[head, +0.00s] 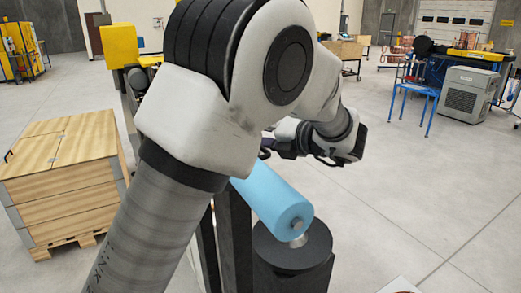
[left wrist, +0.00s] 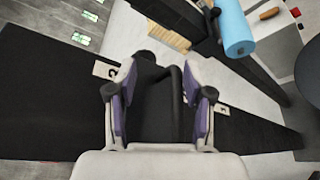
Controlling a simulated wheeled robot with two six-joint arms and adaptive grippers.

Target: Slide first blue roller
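A light blue roller (head: 275,207) lies tilted in the head view, its near end with a metal shaft just above a dark round stand (head: 292,255). Its far end is hidden behind my arm. The roller also shows at the upper right of the left wrist view (left wrist: 236,28), outside the fingers. My left gripper (left wrist: 163,92) has its two fingers apart, with a thin black bent bar (left wrist: 176,88) visible between them; I cannot tell whether they touch it. In the head view, my arm covers much of the middle and the gripper is mostly hidden. My right gripper is not in view.
A black beam (left wrist: 60,110) with small number plates crosses the left wrist view below the gripper. A wooden crate (head: 62,180) stands at the left of the head view. A blue-framed table (head: 415,90) and a grey cabinet (head: 468,95) stand at the back right. Floor at the right is clear.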

